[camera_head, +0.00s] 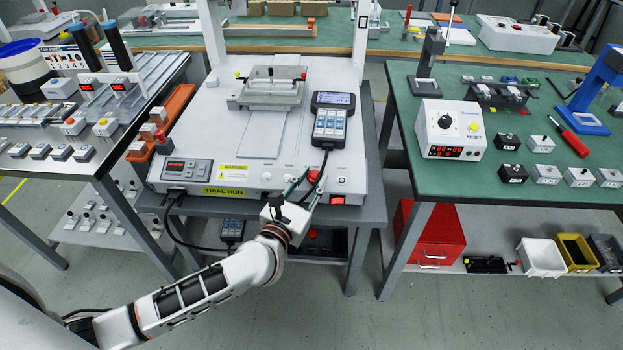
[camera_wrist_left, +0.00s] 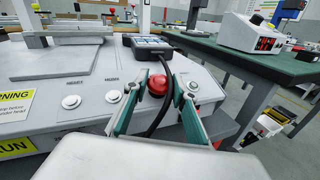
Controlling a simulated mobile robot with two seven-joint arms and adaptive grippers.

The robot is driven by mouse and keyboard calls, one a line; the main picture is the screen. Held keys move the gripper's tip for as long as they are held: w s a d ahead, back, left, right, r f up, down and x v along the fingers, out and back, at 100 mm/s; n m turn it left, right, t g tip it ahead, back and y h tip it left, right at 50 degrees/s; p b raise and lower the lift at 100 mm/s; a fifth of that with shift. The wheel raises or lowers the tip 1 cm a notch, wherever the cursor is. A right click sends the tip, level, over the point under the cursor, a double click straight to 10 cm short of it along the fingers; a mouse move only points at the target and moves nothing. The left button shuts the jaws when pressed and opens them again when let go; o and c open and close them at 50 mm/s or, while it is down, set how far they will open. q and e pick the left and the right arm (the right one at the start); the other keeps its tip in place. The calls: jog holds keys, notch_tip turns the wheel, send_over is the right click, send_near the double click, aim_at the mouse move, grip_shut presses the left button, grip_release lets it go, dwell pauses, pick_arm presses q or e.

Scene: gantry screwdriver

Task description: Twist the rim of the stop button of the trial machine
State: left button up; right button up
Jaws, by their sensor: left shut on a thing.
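The trial machine (camera_head: 262,110) is a pale grey bench unit with a yellow "TRIAL RUN" label on its front. Its red stop button (camera_head: 313,176) sits at the right of the front panel. It also shows in the left wrist view (camera_wrist_left: 158,86), between the fingers. My left gripper (camera_head: 307,184) reaches in from the front with one green-edged finger on each side of the button, shut on its rim. The fingers also frame it in the left wrist view (camera_wrist_left: 155,93). The lower part of the button is partly hidden by a black cable. My right gripper is not in view.
A handheld pendant (camera_head: 331,118) lies on the machine, its black cable (camera_head: 319,166) running down close to the button. A red lit switch (camera_head: 338,199) is just right of my fingers. The green bench (camera_head: 520,110) stands at right; grey floor lies between.

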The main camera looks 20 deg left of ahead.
pick_arm(q)
jog(key=shift+m+h, duration=0.6)
jog(key=shift+h, duration=0.2)
jog(key=o, duration=1.1)
jog(key=s, duration=0.4)
jog(key=s+a, duration=0.1)
jog(key=s, duration=0.3)
jog(key=s+a, duration=0.1)
jog(key=s, duration=0.3)
jog(key=shift+r, duration=0.15)
jog(key=shift+w, duration=0.1)
